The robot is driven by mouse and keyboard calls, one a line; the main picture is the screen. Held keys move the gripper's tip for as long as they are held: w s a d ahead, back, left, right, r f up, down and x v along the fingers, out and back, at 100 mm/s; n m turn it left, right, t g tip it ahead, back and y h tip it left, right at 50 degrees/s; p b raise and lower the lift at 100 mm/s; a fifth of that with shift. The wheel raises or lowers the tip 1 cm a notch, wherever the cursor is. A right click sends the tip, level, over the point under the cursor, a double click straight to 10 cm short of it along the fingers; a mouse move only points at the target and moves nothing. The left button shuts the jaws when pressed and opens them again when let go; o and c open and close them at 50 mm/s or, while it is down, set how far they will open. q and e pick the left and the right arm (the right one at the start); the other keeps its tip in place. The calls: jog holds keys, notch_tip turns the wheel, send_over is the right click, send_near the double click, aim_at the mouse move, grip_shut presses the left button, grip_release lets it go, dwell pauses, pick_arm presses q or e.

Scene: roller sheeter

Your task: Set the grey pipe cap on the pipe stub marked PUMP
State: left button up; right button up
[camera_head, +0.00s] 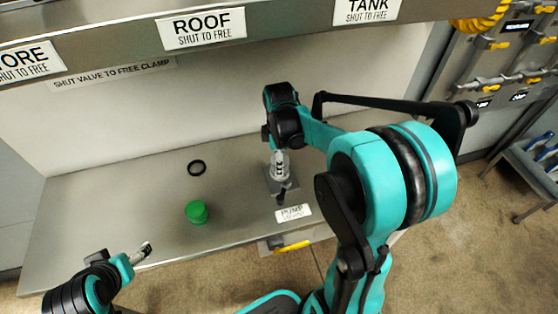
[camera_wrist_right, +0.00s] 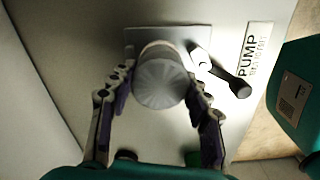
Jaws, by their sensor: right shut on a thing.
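The grey pipe cap (camera_wrist_right: 160,84) is between the two fingers of my right gripper (camera_wrist_right: 158,92), which is shut on it. In the head view my right gripper (camera_head: 280,160) points down over the metal plate (camera_head: 270,181) behind the PUMP label (camera_head: 293,213). In the right wrist view the PUMP label (camera_wrist_right: 254,50) is right of the plate (camera_wrist_right: 196,38), with a dark lever (camera_wrist_right: 232,82) beside the cap. The cap hides most of the stub, and I cannot tell whether it is seated. My left gripper (camera_head: 142,252) is at the bench's front left, empty; its opening is unclear.
An overhead shelf carries the ROOF (camera_head: 203,28) and TANK (camera_head: 366,9) labels. A yellow handle (camera_head: 291,247) is below the bench's front edge.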

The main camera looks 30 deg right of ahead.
jog(key=shift+f, duration=0.15)
dwell(0.3)
jog(key=o, duration=1.3)
jog(key=shift+c, duration=0.2)
notch_tip(320, 180, up, 12)
